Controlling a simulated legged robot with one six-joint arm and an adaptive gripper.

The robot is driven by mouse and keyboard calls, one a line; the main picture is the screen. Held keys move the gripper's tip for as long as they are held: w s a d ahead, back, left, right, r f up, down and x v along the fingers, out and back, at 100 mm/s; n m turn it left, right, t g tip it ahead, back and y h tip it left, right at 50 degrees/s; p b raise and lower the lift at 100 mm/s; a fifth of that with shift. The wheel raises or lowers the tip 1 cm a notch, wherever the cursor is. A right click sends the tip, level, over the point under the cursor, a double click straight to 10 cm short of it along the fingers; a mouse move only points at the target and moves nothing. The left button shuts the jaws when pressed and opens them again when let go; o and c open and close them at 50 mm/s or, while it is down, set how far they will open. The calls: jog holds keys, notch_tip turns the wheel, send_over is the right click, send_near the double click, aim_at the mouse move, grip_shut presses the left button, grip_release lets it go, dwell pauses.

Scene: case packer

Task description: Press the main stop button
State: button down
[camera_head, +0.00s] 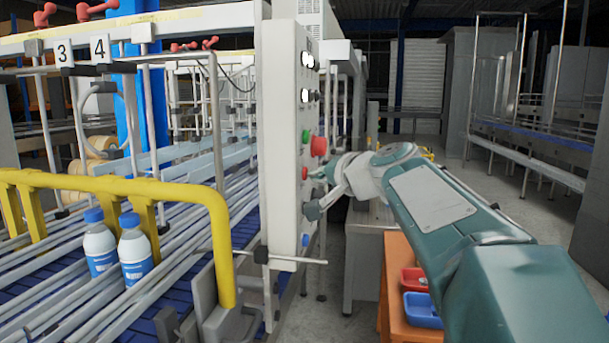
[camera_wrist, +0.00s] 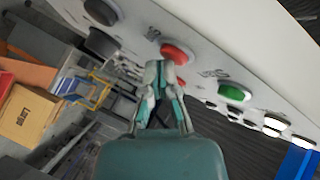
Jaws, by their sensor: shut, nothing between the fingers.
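A pale control panel (camera_head: 281,150) carries a large red mushroom button (camera_head: 319,146), a green button (camera_head: 306,136) and a smaller red button (camera_head: 304,173). My gripper (camera_head: 318,174) is at the panel's right side, below the mushroom button and level with the smaller red one. In the wrist view my gripper (camera_wrist: 158,66) is shut and empty, its tips close beside a red button (camera_wrist: 175,53); I cannot tell whether they touch. The green button (camera_wrist: 233,92) is to the right. A second bit of red shows beside the fingers.
Black knobs (camera_wrist: 101,12) and white lamps (camera_wrist: 275,125) also sit on the panel. A yellow rail (camera_head: 115,184) and a conveyor with two bottles (camera_head: 135,249) lie left. An orange table with a blue tray (camera_head: 422,309) stands below my arm. Open floor lies at the right.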

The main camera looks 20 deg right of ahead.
jog(key=shift+s+d, duration=0.45)
jog(key=shift+d, duration=0.15)
jog(key=s+d, duration=0.2)
jog(key=d, duration=0.2)
jog(key=shift+s+d, duration=0.1)
jog(key=shift+s, duration=0.3)
dwell(0.6)
jog(key=s+a+f+n+g, duration=0.55)
jog(key=s+a+f, duration=0.55)
jog(key=a+f, duration=0.35)
jog(key=s+a+f+n+g+h, duration=0.1)
jog(key=s+f+n+g+h, duration=0.2)
jog(key=s+f, duration=1)
jog(key=shift+a+f+n+g, duration=0.25)
jog(key=shift+f+n+g, duration=0.1)
jog(key=shift+f+g, duration=0.15)
